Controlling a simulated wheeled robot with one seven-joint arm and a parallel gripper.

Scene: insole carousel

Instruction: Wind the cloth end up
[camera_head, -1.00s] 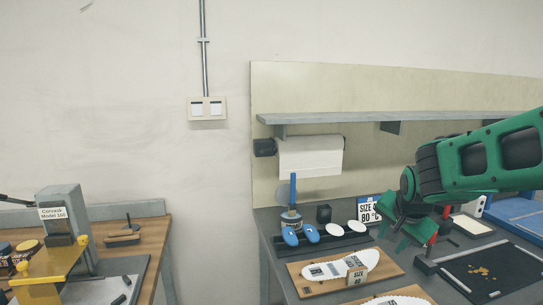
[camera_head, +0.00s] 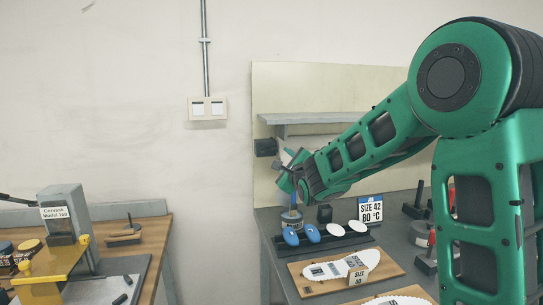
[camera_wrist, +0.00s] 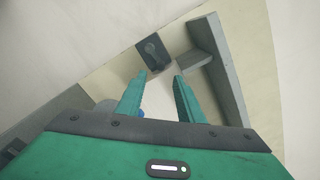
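The white cloth roll (camera_head: 308,142) hangs under the shelf on the back board. My arm hides nearly all of it and its hanging end in the head view. Its black end bracket (camera_head: 265,147) shows to the left, and in the wrist view it is ahead of my fingers (camera_wrist: 153,52). My gripper (camera_head: 284,165) is in front of the roll's left part, below the shelf. In the wrist view its two green fingers (camera_wrist: 160,78) are apart. I see nothing clearly held; whether the pale surface between them is cloth or board, I cannot tell.
The grey shelf (camera_head: 315,118) is just above my gripper, and runs along the right in the wrist view (camera_wrist: 222,70). Below stand a can (camera_head: 291,216), blue pads (camera_head: 312,233) and a size sign (camera_head: 370,210). Insoles on a wooden board (camera_head: 310,285) lie in front.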

